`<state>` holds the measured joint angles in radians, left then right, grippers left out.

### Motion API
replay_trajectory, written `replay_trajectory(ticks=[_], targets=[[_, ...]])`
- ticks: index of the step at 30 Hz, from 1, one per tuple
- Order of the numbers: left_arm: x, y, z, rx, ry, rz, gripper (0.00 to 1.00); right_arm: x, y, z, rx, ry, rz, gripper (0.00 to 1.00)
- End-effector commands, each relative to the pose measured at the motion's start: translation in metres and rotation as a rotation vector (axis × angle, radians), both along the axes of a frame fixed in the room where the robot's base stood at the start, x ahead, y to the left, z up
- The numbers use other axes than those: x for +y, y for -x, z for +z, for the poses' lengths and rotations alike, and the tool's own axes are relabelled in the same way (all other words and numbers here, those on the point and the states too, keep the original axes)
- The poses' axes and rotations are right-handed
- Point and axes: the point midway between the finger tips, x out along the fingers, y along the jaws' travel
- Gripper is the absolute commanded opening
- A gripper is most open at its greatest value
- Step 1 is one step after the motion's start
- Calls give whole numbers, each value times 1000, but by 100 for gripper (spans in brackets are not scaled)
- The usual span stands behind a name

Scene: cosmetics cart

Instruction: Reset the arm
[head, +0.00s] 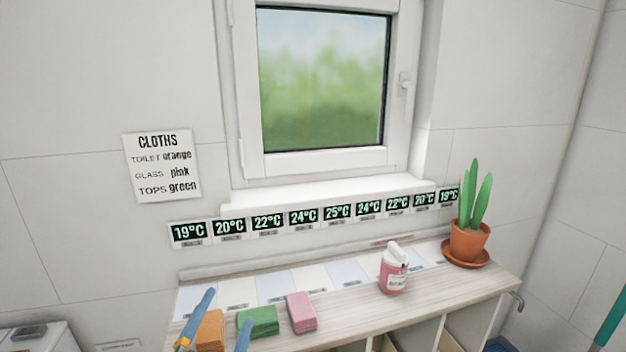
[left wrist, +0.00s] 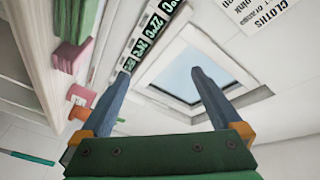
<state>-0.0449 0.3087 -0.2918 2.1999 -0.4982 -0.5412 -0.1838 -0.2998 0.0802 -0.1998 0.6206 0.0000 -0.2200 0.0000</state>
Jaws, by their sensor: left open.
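My left gripper (head: 228,308) is at the lower left of the head view, its blue fingers by the folded orange and green cloths at the counter's front. In the left wrist view my left gripper (left wrist: 160,73) is open, with spread fingers and nothing between them. The window shows beyond the fingers there. The rest of my left arm is out of the head view. My right gripper does not show in either view.
Orange (head: 208,332), green (head: 257,322) and pink (head: 301,312) cloths lie along the wooden counter (head: 350,309). A pink bottle (head: 394,275) and potted cactus (head: 468,240) stand further right. Temperature labels (head: 303,216) line the wall below the window (head: 322,85).

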Motion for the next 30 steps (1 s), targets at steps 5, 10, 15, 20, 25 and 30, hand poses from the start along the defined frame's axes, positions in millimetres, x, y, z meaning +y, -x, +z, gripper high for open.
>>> replay_trajectory(ticks=[5, 10, 15, 20, 25, 30], targets=[[33, 65, -126, 561, 328, 223, 99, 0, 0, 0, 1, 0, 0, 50], [33, 140, -191, 929, 489, 358, 99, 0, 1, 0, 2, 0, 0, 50], [24, 215, -224, 1233, 590, 460, 99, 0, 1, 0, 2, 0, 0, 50], [19, 231, -268, 1342, 603, 497, 99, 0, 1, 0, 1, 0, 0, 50], [18, 235, -332, 1379, 586, 507, 99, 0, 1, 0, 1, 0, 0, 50], [21, 261, -405, 1426, 565, 520, 99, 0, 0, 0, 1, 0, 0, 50]])
